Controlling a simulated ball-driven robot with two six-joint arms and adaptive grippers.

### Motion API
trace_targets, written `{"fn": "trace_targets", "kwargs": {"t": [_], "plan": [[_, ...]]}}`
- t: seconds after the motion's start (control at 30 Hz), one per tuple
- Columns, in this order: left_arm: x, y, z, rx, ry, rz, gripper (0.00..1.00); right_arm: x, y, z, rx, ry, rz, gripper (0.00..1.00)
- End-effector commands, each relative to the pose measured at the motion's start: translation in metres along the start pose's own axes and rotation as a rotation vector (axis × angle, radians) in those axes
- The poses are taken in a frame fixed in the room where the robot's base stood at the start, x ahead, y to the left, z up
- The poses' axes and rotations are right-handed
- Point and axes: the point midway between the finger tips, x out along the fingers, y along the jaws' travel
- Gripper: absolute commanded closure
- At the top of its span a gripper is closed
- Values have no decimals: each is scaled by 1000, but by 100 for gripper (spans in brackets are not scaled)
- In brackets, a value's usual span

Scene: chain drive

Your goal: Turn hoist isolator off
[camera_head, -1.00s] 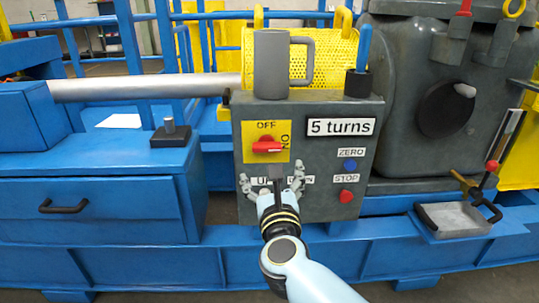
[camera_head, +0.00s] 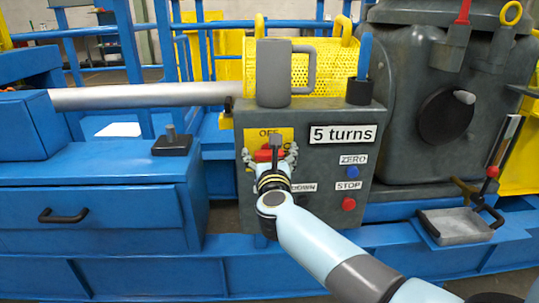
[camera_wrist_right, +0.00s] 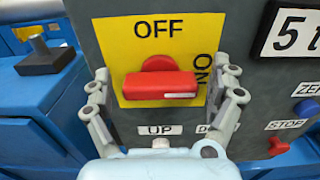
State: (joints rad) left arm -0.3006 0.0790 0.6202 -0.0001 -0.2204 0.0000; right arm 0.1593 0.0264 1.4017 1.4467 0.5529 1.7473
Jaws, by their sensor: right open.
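The hoist isolator is a red rotary handle (camera_wrist_right: 160,85) on a yellow plate (camera_wrist_right: 135,28) marked OFF at the top and ON at the right. Its red bar lies horizontal, with one end toward the ON mark. In the head view the handle (camera_head: 268,154) is partly hidden behind my right gripper (camera_head: 270,150). In the right wrist view my right gripper (camera_wrist_right: 165,90) is open, with one finger to each side of the red bar. I see no clear contact. My left gripper is not in view.
The grey control box (camera_head: 330,190) also carries a "5 turns" sign (camera_head: 342,133), a blue ZERO button (camera_head: 352,172) and a red STOP button (camera_head: 349,204). A grey mug (camera_head: 273,75) and a blue-handled tool (camera_head: 364,55) stand on top.

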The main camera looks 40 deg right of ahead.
Motion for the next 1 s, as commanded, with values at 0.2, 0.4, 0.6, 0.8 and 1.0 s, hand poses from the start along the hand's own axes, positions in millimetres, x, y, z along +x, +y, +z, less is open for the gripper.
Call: {"fn": "trace_targets", "kwargs": {"t": [0.2,0.4,0.6,0.8,1.0], "plan": [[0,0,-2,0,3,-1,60,0,0,0,0,0,0,26],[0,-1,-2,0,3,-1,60,-1,0,0,0,1,1,52],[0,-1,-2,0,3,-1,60,-1,0,0,0,1,0,63],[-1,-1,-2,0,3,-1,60,-1,0,0,-16,1,0,63],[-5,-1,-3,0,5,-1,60,-1,1,0,-94,2,0,63]]}}
